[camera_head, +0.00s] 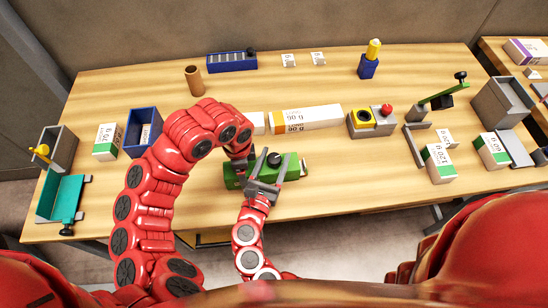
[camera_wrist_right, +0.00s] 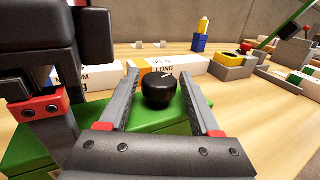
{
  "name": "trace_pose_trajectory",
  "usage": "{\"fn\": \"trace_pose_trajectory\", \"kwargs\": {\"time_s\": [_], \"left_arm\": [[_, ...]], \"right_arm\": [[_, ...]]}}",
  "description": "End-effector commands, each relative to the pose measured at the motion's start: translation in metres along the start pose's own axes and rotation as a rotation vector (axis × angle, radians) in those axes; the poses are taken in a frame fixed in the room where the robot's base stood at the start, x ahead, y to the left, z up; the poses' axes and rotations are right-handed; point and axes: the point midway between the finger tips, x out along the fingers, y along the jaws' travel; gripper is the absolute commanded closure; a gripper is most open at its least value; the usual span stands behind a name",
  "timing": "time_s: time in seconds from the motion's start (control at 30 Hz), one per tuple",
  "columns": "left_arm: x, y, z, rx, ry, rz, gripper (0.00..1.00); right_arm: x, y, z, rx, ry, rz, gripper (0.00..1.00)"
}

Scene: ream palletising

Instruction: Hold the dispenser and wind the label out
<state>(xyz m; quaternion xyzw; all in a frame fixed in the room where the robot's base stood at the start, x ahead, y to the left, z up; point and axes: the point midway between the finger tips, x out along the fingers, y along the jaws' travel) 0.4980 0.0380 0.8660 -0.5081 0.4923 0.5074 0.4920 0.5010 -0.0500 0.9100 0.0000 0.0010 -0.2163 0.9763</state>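The green label dispenser (camera_head: 291,172) lies near the front middle of the table. It also fills the lower part of the right wrist view (camera_wrist_right: 150,127). A black round knob (camera_wrist_right: 160,92) stands on its top. My right gripper (camera_wrist_right: 165,88) is open, with one finger on each side of the knob and a visible gap. In the head view it reaches over the dispenser from the front (camera_head: 267,176). My left gripper (camera_wrist_right: 50,110) is at the dispenser's left end, its fingers down astride the body and apparently closed on it. No label strip is visible.
A white and orange ream (camera_head: 310,119) lies just behind the dispenser. A blue bin (camera_head: 145,123) is at left. The table front right of the dispenser is clear.

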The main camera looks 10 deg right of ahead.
Motion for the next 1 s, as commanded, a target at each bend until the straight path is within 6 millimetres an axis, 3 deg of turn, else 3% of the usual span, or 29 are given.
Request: {"fn": "trace_pose_trajectory", "kwargs": {"time_s": [0.07, 0.47, 1.0], "left_arm": [[0.001, 0.0, 0.001, -0.002, -0.002, 0.001, 0.92], [0.001, 0.0, 0.001, -0.002, -0.002, 0.001, 0.92], [0.001, 0.0, 0.001, -0.002, -0.003, 0.001, 0.92]], "right_arm": [[0.0, 0.0, 0.0, 0.0, -0.001, 0.0, 0.2], [-0.008, 0.002, 0.001, 0.0, -0.003, 0.005, 0.2], [-0.107, 0.002, 0.0, 0.0, 0.0, 0.007, 0.2]]}}
